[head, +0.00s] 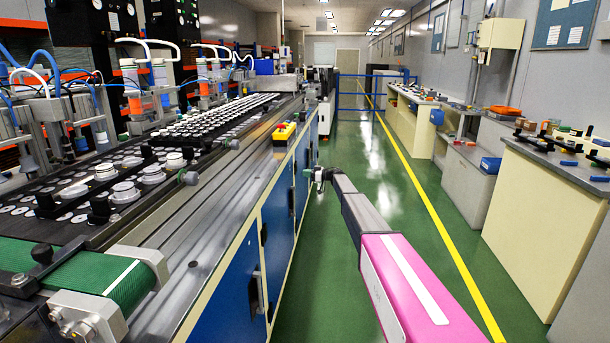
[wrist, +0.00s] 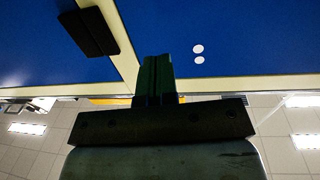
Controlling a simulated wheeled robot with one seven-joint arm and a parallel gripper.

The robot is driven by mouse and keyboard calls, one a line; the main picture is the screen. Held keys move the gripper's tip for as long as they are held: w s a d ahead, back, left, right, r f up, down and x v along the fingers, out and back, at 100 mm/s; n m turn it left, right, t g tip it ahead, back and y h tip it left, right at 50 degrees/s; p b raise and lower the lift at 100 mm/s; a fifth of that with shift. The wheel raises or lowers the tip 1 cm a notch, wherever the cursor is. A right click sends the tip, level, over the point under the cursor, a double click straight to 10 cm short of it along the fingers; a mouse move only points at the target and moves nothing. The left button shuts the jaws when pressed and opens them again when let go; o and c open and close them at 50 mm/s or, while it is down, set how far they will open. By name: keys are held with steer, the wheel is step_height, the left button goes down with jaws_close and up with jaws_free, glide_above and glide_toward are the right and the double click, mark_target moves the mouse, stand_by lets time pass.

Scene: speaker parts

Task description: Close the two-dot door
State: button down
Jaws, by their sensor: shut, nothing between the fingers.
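The two-dot door (wrist: 240,35) is a blue panel with two white dots, at the upper right of the wrist view, which looks upside down. A cream frame post separates it from another blue panel (wrist: 40,50) with a black handle (wrist: 88,32). My gripper (wrist: 158,70) is shut and empty, its dark fingers in front of the post and the near edge of the two-dot door. I cannot tell whether they touch it, or how far the door stands ajar. In the head view my gripper (head: 318,178) is beside the blue cabinet fronts; the dots cannot be made out.
The long machine bench (head: 225,170) runs along the left, with blue doors (head: 228,305) below and a yellow box (head: 284,132) on its edge. The green aisle floor (head: 385,200) is clear on the right. Cream worktables (head: 535,220) line the right wall.

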steer(key=w+v, duration=0.1)
steer(key=v, duration=0.7)
steer(key=s+d+f+m+t+h, duration=0.1)
steer(key=s+d+m+t+h, duration=0.4)
steer(key=s, duration=0.3)
steer(key=s+d+f+m+t+h, duration=0.1)
steer(key=s+d+m+t+h, duration=0.3)
steer(key=s+h, duration=0.35)
steer(key=s+d+f+m+t+h, duration=0.1)
steer(key=s+d+m+t+h, duration=0.35)
steer(key=s, duration=0.45)
steer(key=s+d+f+m+g+h, duration=0.1)
steer(key=s+f+g, duration=0.25)
steer(key=s, duration=0.65)
steer(key=s+f+m+g+h, duration=0.15)
steer(key=s+g, duration=0.25)
steer(key=s, duration=0.6)
steer(key=s+d+f+m+g+h, duration=0.1)
steer(key=s+f+g, duration=0.3)
steer(key=s, duration=0.7)
steer(key=s+a+g+y, duration=0.1)
steer(key=s+a+g, duration=0.1)
steer(key=s, duration=0.7)
steer(key=s+a+n+g+y, duration=0.1)
steer(key=s+g, duration=0.3)
steer(key=s, duration=0.5)
steer(key=shift+a+n+y, duration=0.3)
steer(key=shift+a+y, duration=0.15)
steer(key=shift+a, duration=0.2)
